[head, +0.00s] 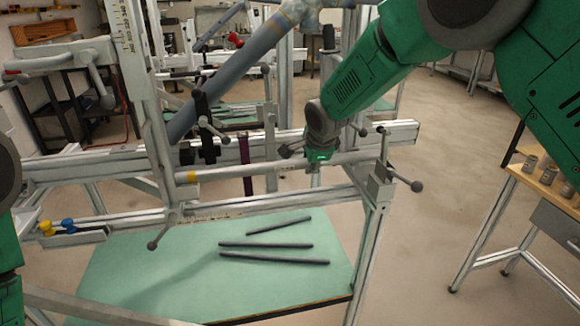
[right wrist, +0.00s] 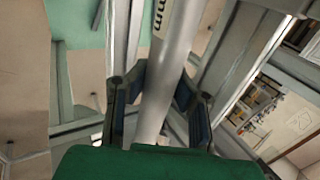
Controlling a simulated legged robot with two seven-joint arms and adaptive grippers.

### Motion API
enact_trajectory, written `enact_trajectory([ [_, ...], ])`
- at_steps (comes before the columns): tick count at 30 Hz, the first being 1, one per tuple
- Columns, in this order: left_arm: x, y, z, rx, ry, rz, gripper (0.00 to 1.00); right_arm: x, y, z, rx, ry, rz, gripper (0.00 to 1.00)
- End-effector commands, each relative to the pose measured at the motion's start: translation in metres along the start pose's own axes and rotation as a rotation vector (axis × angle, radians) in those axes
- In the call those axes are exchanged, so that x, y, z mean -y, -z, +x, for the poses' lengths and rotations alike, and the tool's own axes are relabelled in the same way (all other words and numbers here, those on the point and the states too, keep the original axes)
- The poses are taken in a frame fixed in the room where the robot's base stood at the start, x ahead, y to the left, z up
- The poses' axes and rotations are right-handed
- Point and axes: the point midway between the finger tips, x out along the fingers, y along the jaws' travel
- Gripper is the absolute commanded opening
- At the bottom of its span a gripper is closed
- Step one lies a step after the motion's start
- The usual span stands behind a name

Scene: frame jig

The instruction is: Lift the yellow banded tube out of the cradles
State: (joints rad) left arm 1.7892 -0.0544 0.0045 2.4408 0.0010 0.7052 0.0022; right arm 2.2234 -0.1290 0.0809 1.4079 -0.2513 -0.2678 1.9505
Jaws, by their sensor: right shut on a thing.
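The yellow banded tube (head: 240,174) is a pale grey tube lying nearly level across the front of the frame. Its yellow band shows near its left end. My right gripper (head: 317,162) comes down from above and is shut on the tube right of its middle. In the right wrist view, the tube (right wrist: 170,70) passes between the two fingers (right wrist: 158,98). The tube's right end is by the right upright bracket (head: 381,172), its left end by the left upright. I cannot tell whether it touches the cradles. My left gripper is out of view.
A clamp with a ball-ended lever (head: 416,186) stands close to the tube's right end. A dark purple strap (head: 246,165) hangs behind the tube. Several dark rods (head: 270,245) lie on the green board (head: 150,270) below. A wooden-topped bench (head: 545,180) stands right.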

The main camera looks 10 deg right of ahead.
Motion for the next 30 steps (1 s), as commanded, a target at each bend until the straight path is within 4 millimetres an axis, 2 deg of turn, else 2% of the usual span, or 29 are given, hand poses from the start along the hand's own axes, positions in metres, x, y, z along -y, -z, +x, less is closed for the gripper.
enact_trajectory([
  [1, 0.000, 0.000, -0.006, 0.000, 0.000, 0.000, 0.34, 0.005, 0.001, -0.007, 0.000, 0.003, 0.001, 0.00],
  [5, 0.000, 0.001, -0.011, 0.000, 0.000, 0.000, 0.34, 0.009, 0.004, -0.013, 0.000, 0.003, 0.001, 0.00],
  [16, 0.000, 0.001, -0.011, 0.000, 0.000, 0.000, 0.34, 0.007, 0.005, -0.013, -0.002, 0.001, 0.000, 0.00],
  [30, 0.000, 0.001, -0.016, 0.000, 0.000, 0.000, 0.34, -0.019, 0.006, -0.029, -0.002, 0.000, -0.001, 0.00],
])
